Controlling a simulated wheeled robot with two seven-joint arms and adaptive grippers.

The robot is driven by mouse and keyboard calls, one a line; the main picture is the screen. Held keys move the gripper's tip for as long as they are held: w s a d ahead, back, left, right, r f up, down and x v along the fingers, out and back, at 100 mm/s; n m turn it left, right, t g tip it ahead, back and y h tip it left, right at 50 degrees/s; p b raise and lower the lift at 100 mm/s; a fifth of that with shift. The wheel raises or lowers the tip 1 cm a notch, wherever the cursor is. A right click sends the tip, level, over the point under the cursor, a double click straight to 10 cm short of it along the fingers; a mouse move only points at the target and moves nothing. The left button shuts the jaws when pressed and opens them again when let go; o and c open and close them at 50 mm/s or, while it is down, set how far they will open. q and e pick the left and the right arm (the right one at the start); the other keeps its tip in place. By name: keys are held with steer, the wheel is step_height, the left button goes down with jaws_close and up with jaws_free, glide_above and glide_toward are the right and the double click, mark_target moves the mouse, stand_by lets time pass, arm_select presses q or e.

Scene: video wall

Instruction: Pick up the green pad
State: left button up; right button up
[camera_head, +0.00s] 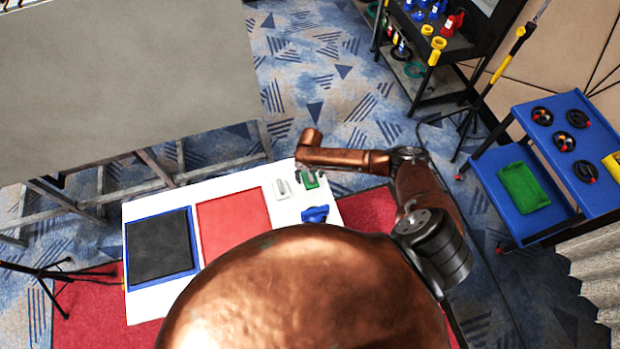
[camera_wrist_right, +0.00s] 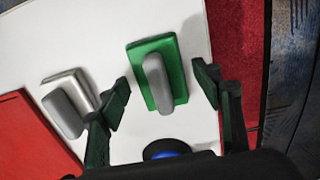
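The green pad (camera_wrist_right: 177,66) lies on the white table (camera_wrist_right: 130,20) and has a grey rounded handle on top. In the head view the green pad (camera_head: 311,183) is small, near the table's far right corner, partly covered by my right gripper. My right gripper (camera_wrist_right: 165,88) is open in the wrist view, with one finger on each side of the pad; the fingers look apart from it. In the head view my right gripper (camera_head: 308,175) is over the pad. My left gripper is not in view.
A grey-white pad (camera_wrist_right: 68,100) stands left of the green pad. A blue item (camera_head: 315,214) sits nearer on the table. A red panel (camera_head: 233,222) and a blue-framed black panel (camera_head: 160,246) lie to the left. A blue cart (camera_head: 560,190) stands right.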

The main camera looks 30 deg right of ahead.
steer(key=c, duration=1)
steer(key=shift+r, duration=0.1)
steer(key=shift+r, duration=0.2)
step_height(320, 180, up, 2)
steer(key=shift+w+r, duration=0.1)
steer(key=shift+r, duration=0.05)
steer(key=s+a+r, duration=0.2)
steer(key=s+r, duration=0.1)
steer(key=s, duration=0.1)
steer(key=s+a+r+b, duration=0.1)
steer(key=s+a+r, duration=0.1)
steer(key=s+r, duration=0.1)
steer(key=s+a+r, duration=0.3)
steer(key=s+r, duration=0.1)
steer(key=s, duration=0.1)
steer(key=shift+s, duration=0.15)
steer(key=o, duration=0.6)
steer(key=c, duration=0.5)
